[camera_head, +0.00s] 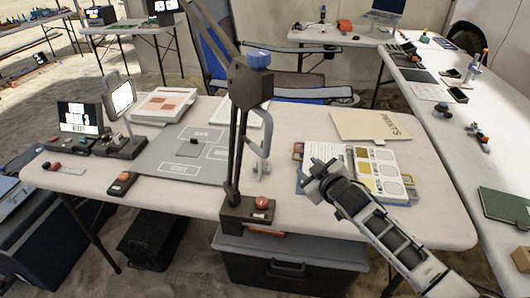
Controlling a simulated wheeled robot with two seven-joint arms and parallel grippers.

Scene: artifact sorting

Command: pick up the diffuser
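No thing in view is clearly marked as the diffuser. A small bright white panel (122,97) stands upright on a dark base at the left of the table; I cannot tell whether it is the diffuser. My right gripper (318,180) comes in from the lower right and hangs over the table's front right part, beside an open binder of swatches (376,170). It is far from the white panel. Its fingers are small and dark, so their opening is unclear. My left gripper is not in view.
A tall dark jointed lamp arm (240,130) with a red-buttoned base rises mid-table. A second long table (450,170) runs along the right. The front right of the table (440,222) is mostly bare.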

